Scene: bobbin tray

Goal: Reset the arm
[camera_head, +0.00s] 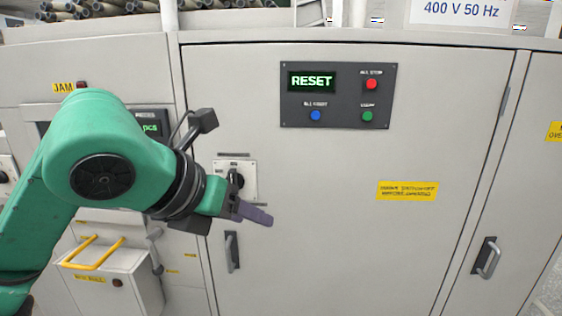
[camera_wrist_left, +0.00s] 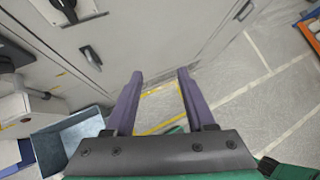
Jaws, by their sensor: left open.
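A dark control panel (camera_head: 338,95) is on the grey cabinet door, with a display (camera_head: 312,80) reading "RESET" in green. The panel has a blue button (camera_head: 316,115), a red button (camera_head: 371,84) and a green button (camera_head: 367,116); their small labels are hard to read. My left gripper (camera_head: 262,214) is in front of the cabinet, below and left of the panel, pointing right. In the left wrist view its two purple fingers (camera_wrist_left: 160,78) are apart with nothing between them. My right gripper is not in view.
A black rotary switch (camera_head: 235,180) on a pale plate is right behind my left gripper. Door handles (camera_head: 232,252) (camera_head: 487,258) stick out of the cabinet. A box with a yellow handle (camera_head: 92,253) is lower left. In the left wrist view, a blue-grey tray (camera_wrist_left: 75,138) is lower left.

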